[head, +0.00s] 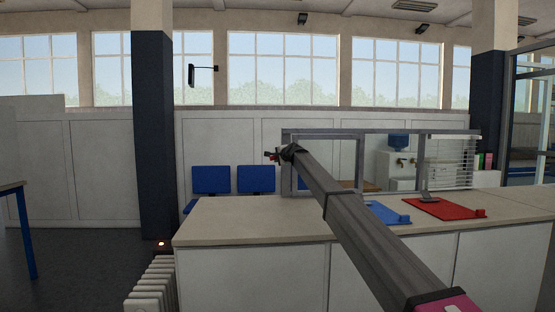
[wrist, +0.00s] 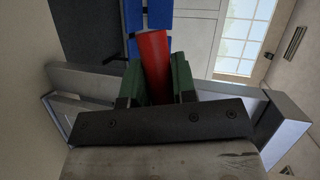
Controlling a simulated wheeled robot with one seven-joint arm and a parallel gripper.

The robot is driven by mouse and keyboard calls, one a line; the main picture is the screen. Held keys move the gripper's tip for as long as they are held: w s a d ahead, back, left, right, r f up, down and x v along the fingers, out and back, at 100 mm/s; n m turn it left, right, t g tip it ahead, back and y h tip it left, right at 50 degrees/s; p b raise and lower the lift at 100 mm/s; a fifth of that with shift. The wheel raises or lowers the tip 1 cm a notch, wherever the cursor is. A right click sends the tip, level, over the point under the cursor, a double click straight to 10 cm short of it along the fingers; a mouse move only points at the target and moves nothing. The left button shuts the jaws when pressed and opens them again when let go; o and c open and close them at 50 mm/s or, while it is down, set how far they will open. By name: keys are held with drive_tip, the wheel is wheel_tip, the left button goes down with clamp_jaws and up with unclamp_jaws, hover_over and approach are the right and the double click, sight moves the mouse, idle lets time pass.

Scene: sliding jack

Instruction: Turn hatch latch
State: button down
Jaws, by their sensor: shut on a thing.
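The latch handle (wrist: 153,50) is a red bar in the wrist view. My gripper (wrist: 158,76) has its two green fingers on either side of the bar and is shut on it. The bar sticks out beyond the fingertips, and its lower end is hidden behind the gripper body. In the head view my gripper (head: 275,156) is small and dark at the left upright of the hatch, with a bit of red at its tip. The hatch (head: 325,131) is a grey metal frame with clear panes, standing on the counter. The latch's mounting is hidden by my arm.
The pale counter (head: 230,222) runs under the hatch. Two blue chairs (head: 211,180) stand behind the counter. A dark column (head: 154,130) rises at the left.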

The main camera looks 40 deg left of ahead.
drive_tip(key=n, duration=0.1)
drive_tip(key=f+h, duration=0.1)
drive_tip(key=n+t, duration=0.1)
drive_tip(key=shift+w+d+f+n+h, duration=0.25)
drive_tip(key=shift+w+f+n+h, duration=0.05)
drive_tip(key=shift+f, duration=0.05)
drive_tip(key=shift+w+d+f+n+t+h, duration=0.45)
drive_tip(key=shift+n+t+h, duration=0.25)
drive_tip(key=shift+n, duration=0.35)
drive_tip(key=shift+w+d+f+n+t+h, duration=0.45)
drive_tip(key=shift+n+t+h, duration=0.25)
drive_tip(key=shift+n, duration=0.4)
drive_tip(key=shift+w+d+f+n+t+h, duration=0.4)
drive_tip(key=shift+w+n+t+h, duration=0.25)
drive_tip(key=shift+n, duration=0.4)
drive_tip(key=c, duration=0.9)
unclamp_jaws()
drive_tip(key=shift+s, duration=0.1)
